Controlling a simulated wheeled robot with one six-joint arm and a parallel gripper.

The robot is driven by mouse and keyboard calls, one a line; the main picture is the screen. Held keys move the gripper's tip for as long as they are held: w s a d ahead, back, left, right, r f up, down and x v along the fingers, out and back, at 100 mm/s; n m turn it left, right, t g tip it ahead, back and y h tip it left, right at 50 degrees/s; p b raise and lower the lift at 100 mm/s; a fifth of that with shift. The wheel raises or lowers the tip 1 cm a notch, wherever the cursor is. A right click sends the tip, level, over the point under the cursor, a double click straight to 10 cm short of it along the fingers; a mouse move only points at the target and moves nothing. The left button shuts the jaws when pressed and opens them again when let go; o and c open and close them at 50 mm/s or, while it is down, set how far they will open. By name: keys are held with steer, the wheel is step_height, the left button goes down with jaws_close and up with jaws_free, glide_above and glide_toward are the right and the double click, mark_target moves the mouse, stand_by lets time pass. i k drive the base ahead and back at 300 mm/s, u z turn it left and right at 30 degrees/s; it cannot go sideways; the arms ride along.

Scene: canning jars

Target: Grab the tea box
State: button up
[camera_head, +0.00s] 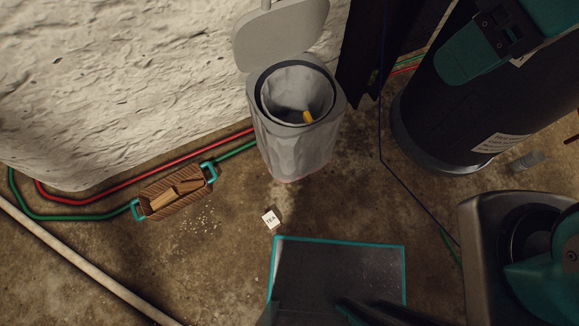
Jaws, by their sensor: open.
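I cannot make out my gripper's fingertips anywhere in this view.
A grey bin (291,150) with its lid raised stands above the box, a yellow item inside. A brown basket (172,201) with teal handles sits left. Red and green hoses (88,216) run behind it. A pale pipe (85,267) crosses the lower left.

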mark_target(271, 221)
steer(key=z, duration=0.4)
steer(key=k, duration=1.25)
steer(key=u, duration=0.95)
steer(key=k, duration=0.65)
steer(key=u, duration=0.2)
steer(key=i, duration=1.15)
steer(key=z, duration=0.3)
